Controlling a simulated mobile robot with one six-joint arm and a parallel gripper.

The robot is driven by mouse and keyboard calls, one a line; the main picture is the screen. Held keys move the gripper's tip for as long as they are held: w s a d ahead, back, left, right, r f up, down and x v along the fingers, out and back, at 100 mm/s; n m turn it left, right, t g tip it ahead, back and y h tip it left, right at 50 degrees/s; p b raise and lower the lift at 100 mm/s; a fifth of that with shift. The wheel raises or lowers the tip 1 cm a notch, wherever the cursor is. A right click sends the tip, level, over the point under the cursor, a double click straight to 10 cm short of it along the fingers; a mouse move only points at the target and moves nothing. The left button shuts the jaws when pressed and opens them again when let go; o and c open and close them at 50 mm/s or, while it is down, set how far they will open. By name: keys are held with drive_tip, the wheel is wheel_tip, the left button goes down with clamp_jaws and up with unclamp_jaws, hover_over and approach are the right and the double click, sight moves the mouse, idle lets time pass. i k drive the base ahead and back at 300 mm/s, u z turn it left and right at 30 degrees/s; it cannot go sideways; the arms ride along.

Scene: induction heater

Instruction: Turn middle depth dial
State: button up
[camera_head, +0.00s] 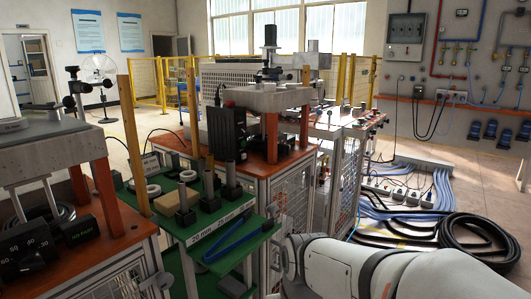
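A black box (35,250) with white numbers on its faces stands on the orange-topped bench at the lower left. I cannot tell whether these markings belong to a depth dial. No middle depth dial can be clearly made out. A tall black unit (226,131) with small details on its front stands on the middle bench; its controls are too small to read. My white arm reaches in from the lower right, with its leftmost visible part beside the middle bench. My gripper's fingers do not show.
A green table (205,228) holds black posts, a tan block (176,200), white rings, size labels and blue tongs (238,241). Orange posts and bench edges crowd the left and middle. Black hoses (478,240) and blue cables (405,198) lie on the floor at right.

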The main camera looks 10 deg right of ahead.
sight(283, 148)
drive_tip(key=k, duration=1.15)
drive_tip(key=z, duration=0.55)
drive_tip(key=i, duration=1.35)
drive_tip(key=z, duration=0.25)
drive_tip(key=i, duration=0.9)
drive_tip(key=u, duration=0.4)
